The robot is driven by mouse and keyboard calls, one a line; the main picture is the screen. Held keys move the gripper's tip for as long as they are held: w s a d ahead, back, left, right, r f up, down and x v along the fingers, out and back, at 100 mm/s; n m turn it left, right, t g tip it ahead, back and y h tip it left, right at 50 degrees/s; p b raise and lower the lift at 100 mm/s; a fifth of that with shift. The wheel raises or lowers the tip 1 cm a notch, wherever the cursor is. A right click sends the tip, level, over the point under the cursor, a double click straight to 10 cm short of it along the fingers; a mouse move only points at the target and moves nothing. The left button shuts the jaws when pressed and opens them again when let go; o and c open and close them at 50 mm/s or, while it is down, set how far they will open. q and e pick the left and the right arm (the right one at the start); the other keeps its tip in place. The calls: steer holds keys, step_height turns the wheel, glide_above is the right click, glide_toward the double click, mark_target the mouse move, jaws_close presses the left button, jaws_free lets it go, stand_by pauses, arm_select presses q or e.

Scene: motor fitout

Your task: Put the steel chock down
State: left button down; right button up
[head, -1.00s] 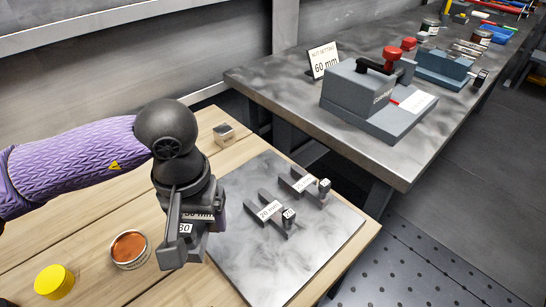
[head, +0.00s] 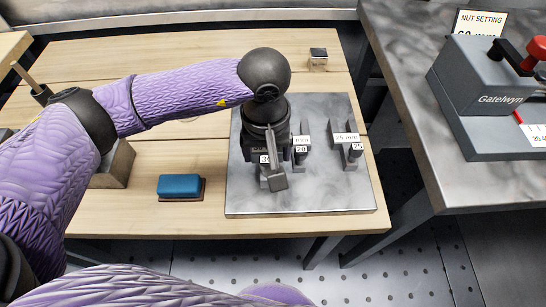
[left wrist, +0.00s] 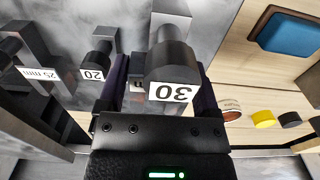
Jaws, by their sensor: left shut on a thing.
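My left gripper (head: 268,158) is shut on the steel chock, a dark grey piece with a white label reading 30 (left wrist: 172,92). In the head view most of the chock is hidden behind the gripper. The gripper is over the left half of a grey mottled plate (head: 300,197). I cannot tell whether the chock touches the plate. A similar piece labelled 20 (head: 301,150) stands on the plate close to the right of the gripper. Another labelled 25 mm (head: 346,138) stands farther right. My right gripper is not in view.
A blue block on a brown base (head: 180,186) lies left of the plate on the wooden bench (head: 210,215). A small metal block (head: 318,58) sits behind the plate. A grey device (head: 490,95) stands on the right-hand table. The plate's front strip is clear.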

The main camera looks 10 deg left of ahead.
arm_select(q)
step_height(320, 180, down, 4)
steer(key=shift+b, duration=0.5)
steer(key=shift+r, duration=0.15)
steer(key=shift+c, duration=1.1)
jaws_free()
steer(key=shift+f, duration=0.2)
steer(key=shift+o, duration=0.9)
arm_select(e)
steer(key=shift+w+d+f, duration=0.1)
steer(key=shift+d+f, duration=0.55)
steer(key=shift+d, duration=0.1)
arm_select(q)
steer(key=shift+r, duration=0.1)
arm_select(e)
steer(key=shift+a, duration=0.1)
